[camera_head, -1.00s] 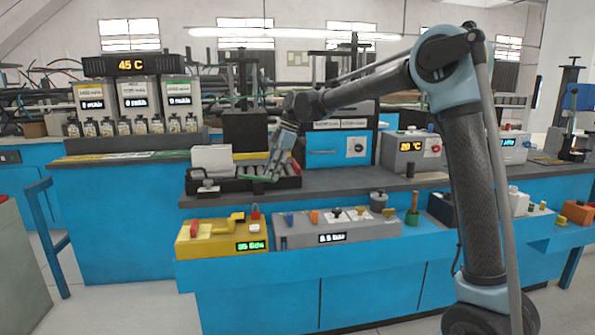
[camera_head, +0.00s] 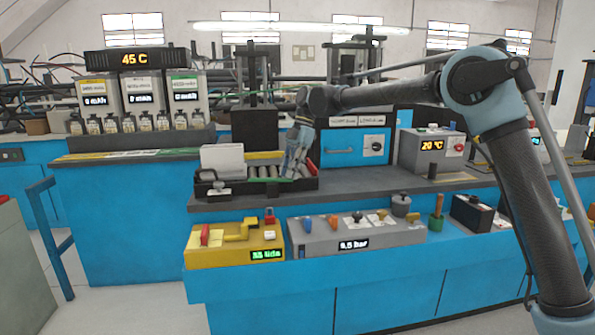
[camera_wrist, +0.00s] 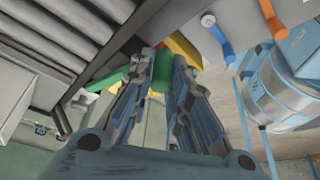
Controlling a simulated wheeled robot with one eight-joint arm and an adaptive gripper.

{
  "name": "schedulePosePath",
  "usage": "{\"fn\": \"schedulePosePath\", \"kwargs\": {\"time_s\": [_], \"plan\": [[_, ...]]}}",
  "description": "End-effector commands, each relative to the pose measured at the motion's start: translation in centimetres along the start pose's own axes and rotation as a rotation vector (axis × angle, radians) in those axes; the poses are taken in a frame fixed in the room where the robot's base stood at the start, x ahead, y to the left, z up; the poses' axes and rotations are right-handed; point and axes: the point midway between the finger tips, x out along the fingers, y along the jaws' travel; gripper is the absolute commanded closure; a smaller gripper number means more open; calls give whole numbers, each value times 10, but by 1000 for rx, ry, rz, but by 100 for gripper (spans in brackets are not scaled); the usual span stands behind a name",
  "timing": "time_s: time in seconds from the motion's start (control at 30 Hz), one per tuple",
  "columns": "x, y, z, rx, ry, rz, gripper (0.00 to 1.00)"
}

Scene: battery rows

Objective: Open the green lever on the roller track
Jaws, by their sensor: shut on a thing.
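The roller track (camera_head: 262,171) is a dark tray with pale grey rollers on the back bench; its rollers also fill the upper left of the wrist view (camera_wrist: 60,45). The green lever (camera_wrist: 106,81) shows in the wrist view beside the track's edge, running toward my fingertips. My gripper (camera_wrist: 165,68) points at the lever's end, with a green part between its fingers; it is shut on the lever. In the head view my gripper (camera_head: 291,168) is at the right front of the track, and the lever is mostly hidden there.
A white box (camera_head: 222,160) stands at the track's left end. A yellow box (camera_head: 225,243) and a grey valve panel (camera_head: 355,236) sit on the lower shelf in front. A grey 20 °C unit (camera_head: 432,150) stands to the right on the bench.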

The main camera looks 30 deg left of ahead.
Motion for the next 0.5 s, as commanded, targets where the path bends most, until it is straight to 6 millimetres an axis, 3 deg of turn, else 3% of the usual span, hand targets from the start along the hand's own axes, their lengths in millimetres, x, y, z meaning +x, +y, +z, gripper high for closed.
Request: {"fn": "schedulePosePath", "kwargs": {"time_s": [0.37,0.4,0.47,0.5], "plan": [[0,0,0,-1,0,-2,100],[-1,0,0,-1,0,-2,77],[0,0,0,-1,0,-2,63],[0,0,0,-2,0,-2,62]]}}
